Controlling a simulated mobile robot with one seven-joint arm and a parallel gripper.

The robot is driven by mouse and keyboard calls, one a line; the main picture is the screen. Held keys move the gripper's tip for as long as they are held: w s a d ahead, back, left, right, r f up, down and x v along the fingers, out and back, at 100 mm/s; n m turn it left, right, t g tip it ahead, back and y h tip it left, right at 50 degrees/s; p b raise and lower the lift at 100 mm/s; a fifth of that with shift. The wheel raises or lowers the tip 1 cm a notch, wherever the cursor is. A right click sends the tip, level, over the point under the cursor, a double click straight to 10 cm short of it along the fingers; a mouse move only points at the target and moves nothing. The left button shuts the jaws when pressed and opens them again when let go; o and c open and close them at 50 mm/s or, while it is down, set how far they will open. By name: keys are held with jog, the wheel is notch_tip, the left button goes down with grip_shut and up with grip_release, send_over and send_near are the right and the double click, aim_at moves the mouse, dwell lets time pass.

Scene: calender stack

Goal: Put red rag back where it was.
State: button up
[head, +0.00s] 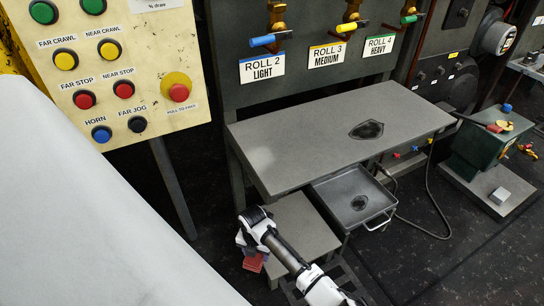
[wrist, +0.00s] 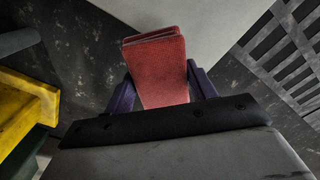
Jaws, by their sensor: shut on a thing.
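The red rag (wrist: 160,70) is a folded, flat red piece between the two purple fingers of my gripper (wrist: 161,88) in the wrist view. Its folded upper end sticks out past the fingertips, and its lower part is hidden behind the dark gripper body. In the head view the rag (head: 253,263) shows as a small red patch below my gripper (head: 247,247). My gripper is at the left side of the low grey step, in front of the grey table's left end. I cannot tell whether the rag touches anything but the fingers.
The grey table (head: 300,135) has a dark oval patch (head: 367,129) and otherwise a clear top. A metal tray (head: 340,187) sits below its front edge, beside the low grey step (head: 300,228). A large pale roll (head: 90,220) fills the left. A green vise (head: 490,140) stands right.

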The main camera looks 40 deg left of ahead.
jog(key=w, duration=0.1)
jog(key=w+d+b, duration=0.1)
jog(key=w, duration=0.1)
jog(key=w+d, duration=0.1)
jog(key=w, duration=0.1)
jog(key=f+b, duration=0.2)
jog(key=b, duration=0.1)
jog(key=f+b, duration=0.1)
jog(key=shift+w+d+f, duration=0.15)
jog(key=shift+w+f, duration=0.15)
jog(key=shift+f, duration=0.1)
jog(key=o, duration=1)
jog(key=shift+c, duration=0.2)
notch_tip(320, 180, up, 12)
jog(key=p, duration=0.3)
jog(key=shift+s, duration=0.1)
